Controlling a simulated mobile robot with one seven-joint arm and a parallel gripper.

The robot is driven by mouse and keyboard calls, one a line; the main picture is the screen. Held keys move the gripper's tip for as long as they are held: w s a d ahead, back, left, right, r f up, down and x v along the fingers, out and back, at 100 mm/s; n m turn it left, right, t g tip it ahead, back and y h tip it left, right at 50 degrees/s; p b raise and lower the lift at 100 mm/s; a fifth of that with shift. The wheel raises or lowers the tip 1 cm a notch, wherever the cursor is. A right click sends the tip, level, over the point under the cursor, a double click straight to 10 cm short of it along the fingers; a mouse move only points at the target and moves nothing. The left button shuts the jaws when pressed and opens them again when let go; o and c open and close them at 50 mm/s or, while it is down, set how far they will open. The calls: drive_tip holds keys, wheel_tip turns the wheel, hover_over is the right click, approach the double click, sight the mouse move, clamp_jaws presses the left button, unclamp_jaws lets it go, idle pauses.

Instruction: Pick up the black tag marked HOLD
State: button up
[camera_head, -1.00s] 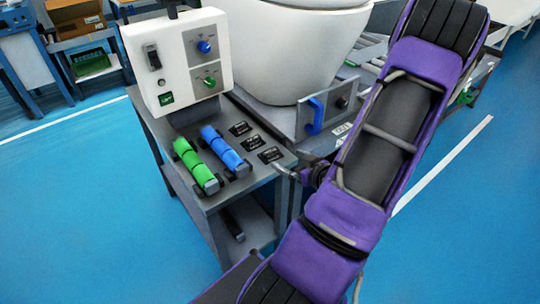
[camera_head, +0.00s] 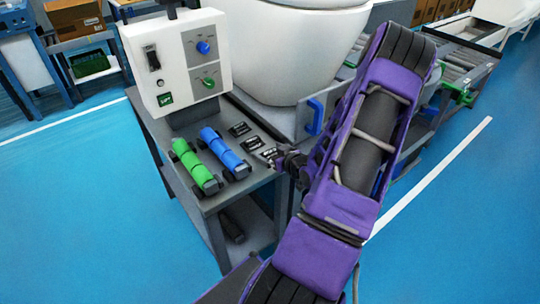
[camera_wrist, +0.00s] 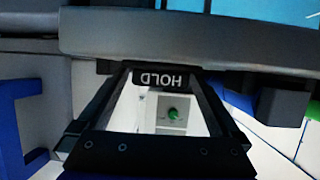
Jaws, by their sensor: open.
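The black tag marked HOLD (camera_wrist: 160,79) shows in the wrist view with its white letters upside down. It sits between the far ends of my gripper's two fingers, and I cannot tell whether they touch it. My gripper (camera_head: 284,158) is open in the head view, at the right edge of the small grey table (camera_head: 205,203). It partly covers the nearest of three black tags (camera_head: 268,153). The other two tags, a middle one (camera_head: 252,143) and a far one (camera_head: 239,129), lie in a row behind it. Their lettering is too small to read in the head view.
A green roller (camera_head: 194,166) and a blue roller (camera_head: 221,149) lie left of the tags. A white control box (camera_head: 170,65) stands behind them. Open blue floor lies at the front left.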

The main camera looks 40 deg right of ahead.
drive_tip(key=c, duration=1)
drive_tip(key=shift+r, duration=0.15)
